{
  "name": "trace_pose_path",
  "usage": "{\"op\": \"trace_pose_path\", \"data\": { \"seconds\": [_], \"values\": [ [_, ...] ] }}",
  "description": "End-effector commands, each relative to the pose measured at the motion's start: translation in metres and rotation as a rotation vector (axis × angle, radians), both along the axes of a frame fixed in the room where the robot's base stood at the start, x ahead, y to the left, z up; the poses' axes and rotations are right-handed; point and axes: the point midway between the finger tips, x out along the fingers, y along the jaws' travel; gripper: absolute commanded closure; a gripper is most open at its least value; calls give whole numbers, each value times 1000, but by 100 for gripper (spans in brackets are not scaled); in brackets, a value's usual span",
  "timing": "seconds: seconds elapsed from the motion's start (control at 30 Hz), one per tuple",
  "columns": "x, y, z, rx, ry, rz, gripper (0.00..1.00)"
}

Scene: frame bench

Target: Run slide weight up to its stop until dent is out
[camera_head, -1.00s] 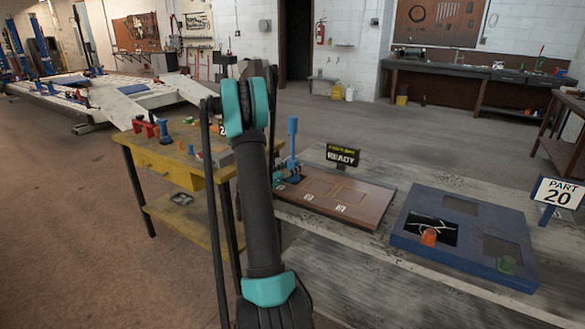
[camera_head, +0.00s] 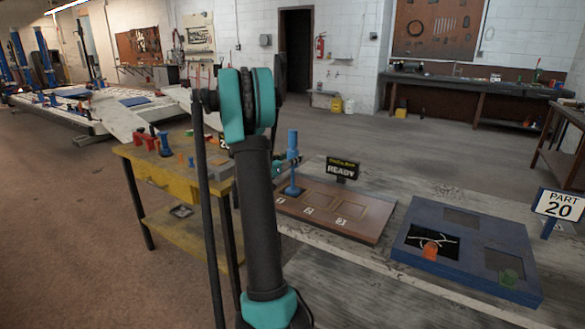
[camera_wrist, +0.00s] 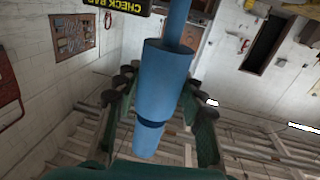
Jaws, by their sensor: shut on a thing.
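The blue dent puller (camera_head: 292,165) stands upright on the brown panel (camera_head: 350,225) by mark 1, its base on the panel. Its slide weight is the wide blue cylinder in the wrist view (camera_wrist: 165,75), with a thinner rod (camera_wrist: 178,28) on one side and a dark ring and short end piece (camera_wrist: 147,142) on the other. My gripper (camera_wrist: 162,95) has its dark, padded fingers on both sides of the weight and is shut on it. In the head view my gripper (camera_head: 284,166) is largely hidden behind my arm. The dent itself cannot be made out.
A sign reading READY (camera_head: 342,169) stands just behind the panel. A blue tray (camera_head: 410,265) with an orange piece and a green piece lies to the right, near the PART 20 sign (camera_head: 560,205). A yellow cart (camera_head: 165,175) with tools stands left.

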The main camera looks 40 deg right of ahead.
Motion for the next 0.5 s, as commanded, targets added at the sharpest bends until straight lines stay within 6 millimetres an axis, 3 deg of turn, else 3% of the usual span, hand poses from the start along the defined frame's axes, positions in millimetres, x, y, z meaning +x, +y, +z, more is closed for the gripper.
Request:
{"op": "trace_pose_path", "data": {
  "seconds": [0.03, 0.5],
  "values": [
    [0, 0, 6, 0, 0, 0, 100],
    [0, 0, -1, 0, 0, 0, 100]
  ]
}}
